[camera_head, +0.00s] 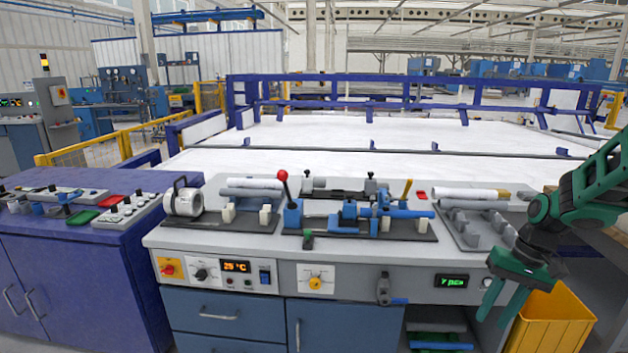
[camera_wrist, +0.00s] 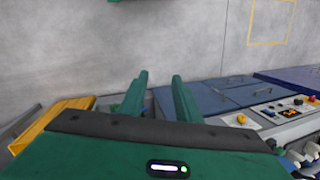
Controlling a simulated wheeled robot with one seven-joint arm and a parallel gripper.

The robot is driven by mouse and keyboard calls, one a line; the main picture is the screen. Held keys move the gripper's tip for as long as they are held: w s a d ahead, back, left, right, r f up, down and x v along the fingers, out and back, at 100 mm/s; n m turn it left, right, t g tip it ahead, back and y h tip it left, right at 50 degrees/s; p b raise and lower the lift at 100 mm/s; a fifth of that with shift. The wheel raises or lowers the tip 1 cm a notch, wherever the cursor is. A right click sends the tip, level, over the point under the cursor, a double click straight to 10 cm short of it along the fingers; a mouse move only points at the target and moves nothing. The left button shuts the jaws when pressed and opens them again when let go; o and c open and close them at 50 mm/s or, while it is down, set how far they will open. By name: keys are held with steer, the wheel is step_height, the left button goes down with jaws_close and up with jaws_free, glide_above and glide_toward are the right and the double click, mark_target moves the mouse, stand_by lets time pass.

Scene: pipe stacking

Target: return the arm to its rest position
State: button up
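My gripper (camera_head: 503,301) is at the right of the head view, in front of the workbench's right end, with its fingers pointing down. The two green fingers are apart with nothing between them. My green and dark arm comes in from the right edge and bends down to the gripper. No thing is held.
A grey workbench (camera_head: 345,255) carries pipes in holders and a blue clamp fixture (camera_head: 375,215). A yellow bin (camera_head: 550,322) stands just right of and behind my gripper. A blue cabinet (camera_head: 75,265) is at the left. The floor (camera_wrist: 110,40) is clear.

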steer(key=s+r+m+h, duration=0.1)
steer(key=s+r, duration=0.3)
steer(key=s, duration=0.8)
steer(key=s+r+m+h, duration=0.1)
steer(key=s+r, duration=0.3)
steer(key=s, duration=0.8)
steer(key=shift+r+m+t+h, duration=0.2)
steer(key=shift+m+t+h, duration=0.1)
steer(key=shift+m, duration=0.2)
steer(key=shift+w, duration=0.1)
steer(key=shift+w+f, duration=0.25)
steer(key=shift+w, duration=0.25)
